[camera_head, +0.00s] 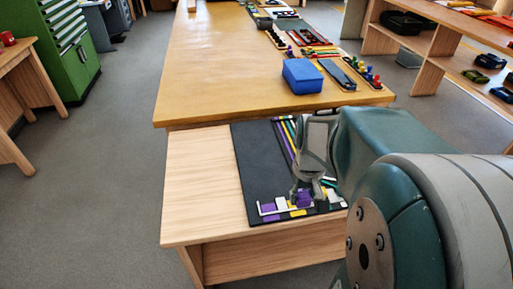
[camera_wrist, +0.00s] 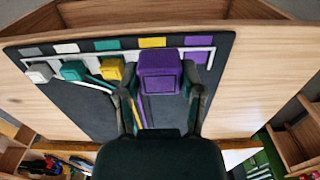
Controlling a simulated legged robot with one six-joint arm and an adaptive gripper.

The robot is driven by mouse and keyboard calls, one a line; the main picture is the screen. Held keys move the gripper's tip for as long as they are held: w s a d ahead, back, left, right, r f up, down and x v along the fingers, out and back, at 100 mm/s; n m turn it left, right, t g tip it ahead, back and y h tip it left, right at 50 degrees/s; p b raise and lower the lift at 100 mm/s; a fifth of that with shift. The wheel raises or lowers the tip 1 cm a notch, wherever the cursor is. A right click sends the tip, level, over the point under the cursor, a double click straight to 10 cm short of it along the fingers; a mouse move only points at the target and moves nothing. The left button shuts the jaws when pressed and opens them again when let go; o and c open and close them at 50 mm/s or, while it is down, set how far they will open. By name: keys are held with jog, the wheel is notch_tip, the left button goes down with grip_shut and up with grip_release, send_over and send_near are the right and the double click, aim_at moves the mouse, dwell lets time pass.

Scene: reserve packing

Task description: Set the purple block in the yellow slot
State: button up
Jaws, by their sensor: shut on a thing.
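My gripper (camera_wrist: 163,92) is shut on the purple block (camera_wrist: 159,66), with one finger on each side of it. In the head view, my gripper (camera_head: 305,188) and the purple block (camera_head: 304,199) are low over the front end of the black mat. In the wrist view, the block is just below the yellow patch (camera_wrist: 152,42) on the mat, in line with it. The block hides the part of the yellow slot below that patch. I cannot tell whether the block touches the mat.
A white rail (camera_wrist: 50,56) runs along the row. White (camera_wrist: 40,73), teal (camera_wrist: 73,70) and yellow (camera_wrist: 111,72) blocks stand left of the held block. A purple patch (camera_wrist: 195,40) is right. In the head view, a blue box (camera_head: 302,76) sits on the table behind.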

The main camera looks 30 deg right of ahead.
jog(key=w+d+f, duration=0.1)
jog(key=w+f, duration=0.1)
jog(key=w+d+f, duration=0.1)
jog(key=w+f, duration=0.1)
jog(key=w+d+f, duration=0.1)
jog(key=w+f, duration=0.1)
jog(key=shift+w+d+f, duration=0.15)
jog(key=shift+w+f, duration=0.05)
jog(key=shift+f, duration=0.05)
jog(key=shift+w+d+f, duration=0.1)
jog(key=shift+w+f, duration=0.05)
jog(key=shift+f, duration=0.1)
jog(key=shift+w+f, duration=0.1)
jog(key=shift+f, duration=1.55)
jog(key=o, duration=1.1)
jog(key=shift+o, duration=0.2)
